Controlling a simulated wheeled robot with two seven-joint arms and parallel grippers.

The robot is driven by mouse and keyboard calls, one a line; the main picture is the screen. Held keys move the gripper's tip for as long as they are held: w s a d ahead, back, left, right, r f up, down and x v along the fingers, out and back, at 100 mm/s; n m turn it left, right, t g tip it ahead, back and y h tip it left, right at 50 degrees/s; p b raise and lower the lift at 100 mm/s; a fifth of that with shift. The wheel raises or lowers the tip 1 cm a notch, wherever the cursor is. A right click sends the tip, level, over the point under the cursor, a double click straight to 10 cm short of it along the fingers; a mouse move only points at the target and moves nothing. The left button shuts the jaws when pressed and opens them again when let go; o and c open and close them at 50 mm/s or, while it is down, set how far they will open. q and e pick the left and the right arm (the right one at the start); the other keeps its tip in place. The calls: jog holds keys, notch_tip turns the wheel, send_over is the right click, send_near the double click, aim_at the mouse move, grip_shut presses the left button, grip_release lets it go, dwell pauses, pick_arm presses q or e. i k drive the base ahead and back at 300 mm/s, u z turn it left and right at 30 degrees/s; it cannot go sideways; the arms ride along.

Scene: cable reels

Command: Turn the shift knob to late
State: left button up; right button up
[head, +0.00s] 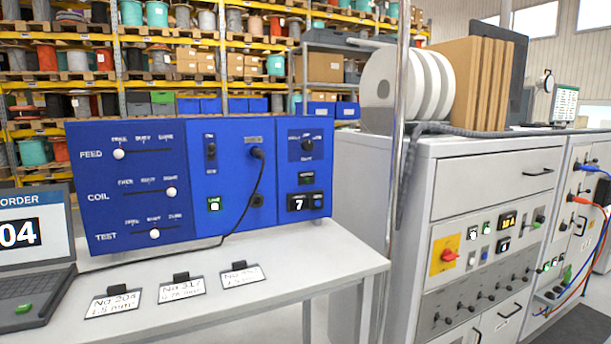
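A blue control panel (215,185) stands on a light grey table. On its right section is a small dark round knob (307,146) with small white labels around it. This looks like the shift knob, but the labels are too small to read surely, and I cannot tell which one it points to. Neither of my grippers is in view.
Left on the panel are FEED, COIL and TEST sliders. A black cable (248,208) hangs from a plug in the middle section. A laptop (35,255) and label cards (182,287) lie on the table (335,262). A grey cabinet (478,190) stands right, behind a metal pole (399,120).

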aim_at(307, 144)
jog(key=z, duration=2.05)
jog(key=i, duration=3.3)
jog(key=u, duration=2.65)
